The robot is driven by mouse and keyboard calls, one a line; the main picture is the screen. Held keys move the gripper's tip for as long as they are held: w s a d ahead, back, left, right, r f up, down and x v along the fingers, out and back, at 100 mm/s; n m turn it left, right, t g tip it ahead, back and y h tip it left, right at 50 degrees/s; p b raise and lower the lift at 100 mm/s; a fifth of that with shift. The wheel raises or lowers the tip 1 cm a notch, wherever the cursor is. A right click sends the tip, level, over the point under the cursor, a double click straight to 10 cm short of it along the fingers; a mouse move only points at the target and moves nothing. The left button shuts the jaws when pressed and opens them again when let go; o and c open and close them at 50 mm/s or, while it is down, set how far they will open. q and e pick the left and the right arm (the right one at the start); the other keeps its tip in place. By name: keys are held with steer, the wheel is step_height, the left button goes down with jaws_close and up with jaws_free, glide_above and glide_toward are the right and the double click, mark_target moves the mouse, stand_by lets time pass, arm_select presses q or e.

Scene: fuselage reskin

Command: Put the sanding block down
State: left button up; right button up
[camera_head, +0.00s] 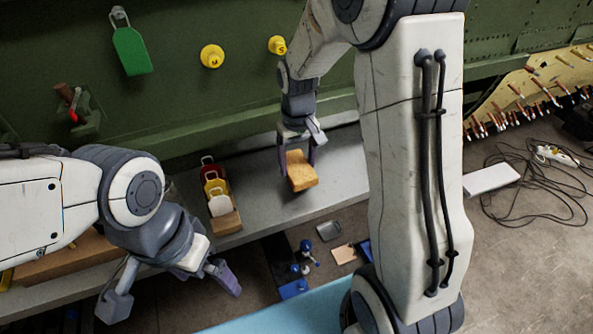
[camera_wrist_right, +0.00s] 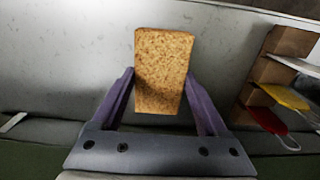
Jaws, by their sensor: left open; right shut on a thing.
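The sanding block (camera_head: 300,172) is a tan, cork-like block between the fingers of my right gripper (camera_head: 297,148), over the grey bench. In the right wrist view the block (camera_wrist_right: 163,68) stands out past the two purple fingers of the right gripper (camera_wrist_right: 163,100), which are shut on its sides. The grey bench (camera_wrist_right: 70,55) fills the space behind it; I cannot tell whether the block touches it. My left gripper (camera_head: 172,290) is open and empty at the lower left, in front of the bench.
A wooden holder (camera_head: 228,224) with red, yellow and white tags stands on the bench, left of the block. A green tag (camera_head: 131,50) and yellow knobs (camera_head: 212,56) are on the green wall. Bare bench (camera_head: 345,165) lies right of the block. Cables (camera_head: 540,185) lie on the floor.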

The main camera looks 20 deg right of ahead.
mark_target(297, 165)
step_height(297, 165, down, 4)
steer(key=shift+w+r+p, duration=0.1)
steer(key=shift+p, duration=0.3)
steer(key=shift+f, duration=0.2)
steer(key=shift+f, duration=0.2)
steer(key=o, duration=1.1)
steer(key=shift+r, duration=0.1)
